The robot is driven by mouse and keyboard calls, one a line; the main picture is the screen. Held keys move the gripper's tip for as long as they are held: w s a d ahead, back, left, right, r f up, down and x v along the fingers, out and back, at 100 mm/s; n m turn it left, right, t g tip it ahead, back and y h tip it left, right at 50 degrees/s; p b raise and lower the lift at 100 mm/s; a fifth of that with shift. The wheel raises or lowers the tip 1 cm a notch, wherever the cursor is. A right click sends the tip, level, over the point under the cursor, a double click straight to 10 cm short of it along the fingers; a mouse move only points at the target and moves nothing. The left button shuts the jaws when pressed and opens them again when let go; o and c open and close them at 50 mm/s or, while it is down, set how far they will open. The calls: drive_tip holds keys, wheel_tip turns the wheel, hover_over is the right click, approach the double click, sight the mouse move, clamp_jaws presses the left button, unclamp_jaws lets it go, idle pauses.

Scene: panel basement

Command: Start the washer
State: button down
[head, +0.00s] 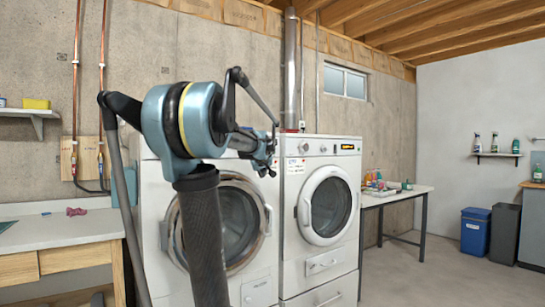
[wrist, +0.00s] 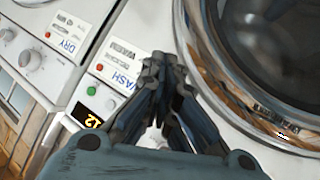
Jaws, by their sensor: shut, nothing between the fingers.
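The washer (head: 250,287) is the left white machine, with a round chrome-ringed door (head: 238,225) that looks shut. My arm hides most of its control panel in the head view. The wrist view shows the panel tilted, with a WASH label (wrist: 122,75), a green button (wrist: 91,91), a red button (wrist: 99,67) and a lit display (wrist: 85,115) reading 12. My gripper (wrist: 158,62) is shut and empty, its fingertips over the washer's front between the label and the door ring (wrist: 215,85). In the head view my gripper (head: 264,164) is near the panel's right end. Contact cannot be told.
The dryer (head: 290,255), with a DRY label (wrist: 67,40) and knobs (wrist: 30,60), stands close on the right. A table (head: 400,194) with bottles is beyond it. A workbench (head: 75,230) stands at left. Blue (head: 475,231) and grey bins stand at far right. Floor at right is clear.

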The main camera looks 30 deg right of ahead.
sight(274, 152)
drive_tip(key=d+r+h, duration=0.1)
drive_tip(key=d+r, duration=0.2)
drive_tip(key=d, duration=0.4)
drive_tip(key=d+r+m+h, duration=0.1)
drive_tip(key=d+r, duration=0.3)
drive_tip(key=d, duration=0.4)
drive_tip(key=shift+r+h, duration=0.15)
drive_tip(key=shift+h, duration=0.55)
drive_tip(key=shift+w, duration=0.15)
drive_tip(key=shift+w+a, duration=0.2)
drive_tip(key=shift+w, duration=1.95)
drive_tip(key=shift+w+a, duration=0.2)
drive_tip(key=shift+w, duration=1.95)
drive_tip(key=shift+w, duration=0.1)
drive_tip(key=shift+w, duration=0.2)
